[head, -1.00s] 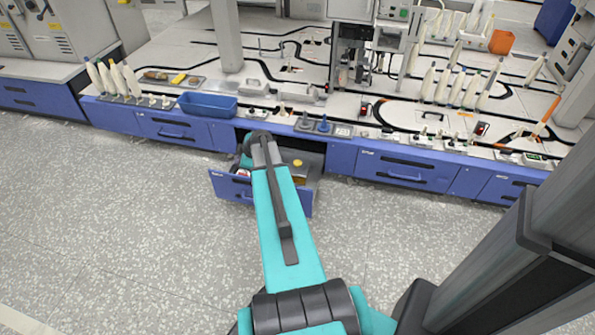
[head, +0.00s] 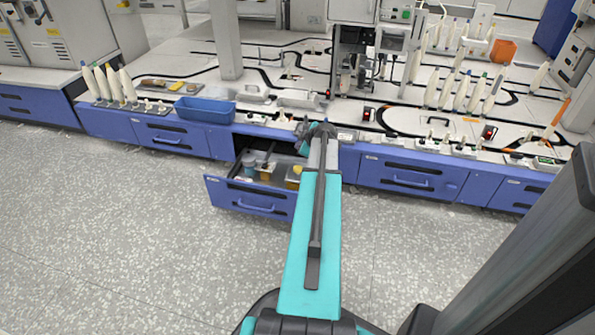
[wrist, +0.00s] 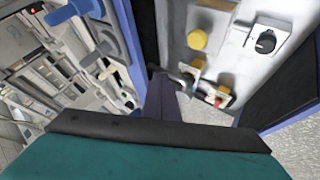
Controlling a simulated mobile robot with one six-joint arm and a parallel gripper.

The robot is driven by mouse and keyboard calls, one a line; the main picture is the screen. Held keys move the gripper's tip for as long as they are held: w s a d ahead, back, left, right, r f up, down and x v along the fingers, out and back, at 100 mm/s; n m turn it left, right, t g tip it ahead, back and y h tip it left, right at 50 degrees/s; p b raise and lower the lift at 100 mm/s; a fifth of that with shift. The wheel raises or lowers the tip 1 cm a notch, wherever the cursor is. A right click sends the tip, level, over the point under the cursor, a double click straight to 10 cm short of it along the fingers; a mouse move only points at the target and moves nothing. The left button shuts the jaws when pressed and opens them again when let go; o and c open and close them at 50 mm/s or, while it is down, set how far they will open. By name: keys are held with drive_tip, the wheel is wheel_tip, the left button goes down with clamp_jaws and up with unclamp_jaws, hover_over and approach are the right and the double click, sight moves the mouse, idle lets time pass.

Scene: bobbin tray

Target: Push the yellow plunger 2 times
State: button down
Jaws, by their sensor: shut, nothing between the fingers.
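The yellow plunger (wrist: 197,39) shows in the wrist view as a round yellow knob inside the open drawer, right of centre and up. In the head view a yellow thing (head: 294,172) shows in the drawer, partly hidden by my arm; I cannot tell surely that it is the plunger. My gripper (wrist: 168,82) is shut and empty. Its dark fingers point toward the drawer's edge, left of and below the plunger in the wrist view, apart from it.
The blue-fronted drawer (head: 252,199) is pulled out below the bench. The wrist view shows a black knob on a white plate (wrist: 284,33), a red item (wrist: 222,94) and a blue knob (wrist: 59,15). A blue bin (head: 205,111) stands on the bench. Floor in front is clear.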

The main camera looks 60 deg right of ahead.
drive_tip(key=shift+f, duration=0.1)
drive_tip(key=b, duration=0.2)
hover_over(297, 167)
drive_tip(key=s, duration=0.2)
drive_tip(key=shift+a+f, duration=0.2)
drive_tip(key=shift+f, duration=1.45)
drive_tip(key=shift+a+f, duration=0.2)
drive_tip(key=shift+f, duration=1.4)
drive_tip(key=shift+f+b, duration=1.05)
drive_tip(key=shift+w+f+b, duration=0.1)
drive_tip(key=shift+f+b, duration=1.35)
drive_tip(key=shift+f, duration=0.05)
idle(0.5)
drive_tip(key=shift+r, duration=0.15)
drive_tip(key=shift+r+p, duration=0.6)
drive_tip(key=shift+r, duration=0.7)
